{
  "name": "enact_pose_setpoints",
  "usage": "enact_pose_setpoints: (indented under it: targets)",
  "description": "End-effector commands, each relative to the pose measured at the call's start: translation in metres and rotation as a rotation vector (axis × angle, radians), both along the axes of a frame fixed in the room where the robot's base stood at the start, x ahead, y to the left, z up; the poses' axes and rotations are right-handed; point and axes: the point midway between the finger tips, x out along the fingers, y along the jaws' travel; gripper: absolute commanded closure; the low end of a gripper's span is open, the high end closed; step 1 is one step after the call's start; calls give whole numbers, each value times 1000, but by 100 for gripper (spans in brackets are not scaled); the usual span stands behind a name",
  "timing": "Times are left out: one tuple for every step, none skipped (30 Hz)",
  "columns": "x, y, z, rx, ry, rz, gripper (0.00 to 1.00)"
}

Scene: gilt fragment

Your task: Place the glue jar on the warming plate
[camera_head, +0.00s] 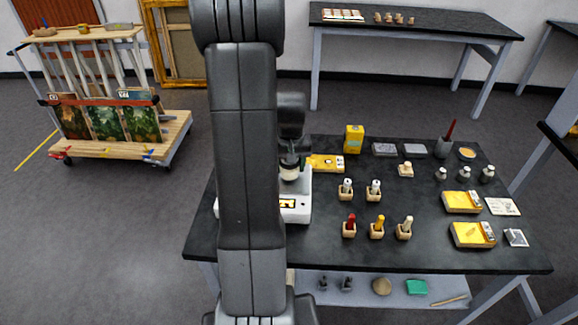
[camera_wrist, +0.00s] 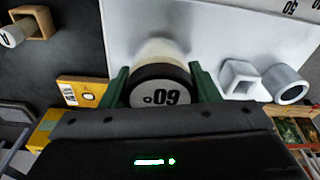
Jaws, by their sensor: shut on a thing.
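My gripper (camera_wrist: 162,82) is shut on a jar with a cream body and a black lid (camera_wrist: 160,86); the lid's grey top reads "60°". The green fingers press on both sides of it. In the head view the jar (camera_head: 288,173) hangs below my gripper (camera_head: 290,160), over or at the white plate unit (camera_head: 303,186). This unit has a small lit yellow display, and my arm hides its left part. In the wrist view the white surface (camera_wrist: 215,35) lies behind the jar. I cannot tell whether the jar touches it.
A yellow box (camera_head: 326,163) lies close beside the unit. Bottles in wooden holders (camera_head: 349,228) and yellow cases (camera_head: 462,202) occupy the right side of the black table (camera_head: 310,255).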

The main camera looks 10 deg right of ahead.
Motion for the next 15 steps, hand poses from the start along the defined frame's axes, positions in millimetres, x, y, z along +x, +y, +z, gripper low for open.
enact_pose_setpoints:
  targets:
    - [0,0,-4,0,1,0,72]
    - [0,0,-6,0,0,0,72]
    - [0,0,-7,0,-1,0,72]
    - [0,0,-8,0,-1,0,72]
    - [0,0,-8,0,-2,0,72]
    - [0,0,-8,0,-2,0,72]
    - [0,0,-8,0,-2,0,72]
    - [0,0,-8,0,-2,0,72]
    - [0,0,-8,0,-2,0,72]
    - [0,0,-8,0,-2,0,72]
    - [0,0,-9,0,-2,0,72]
    - [0,0,-10,0,-2,0,72]
    - [0,0,-11,0,-2,0,72]
    - [0,0,-12,0,-2,0,72]
    - [0,0,-11,0,-1,0,37]
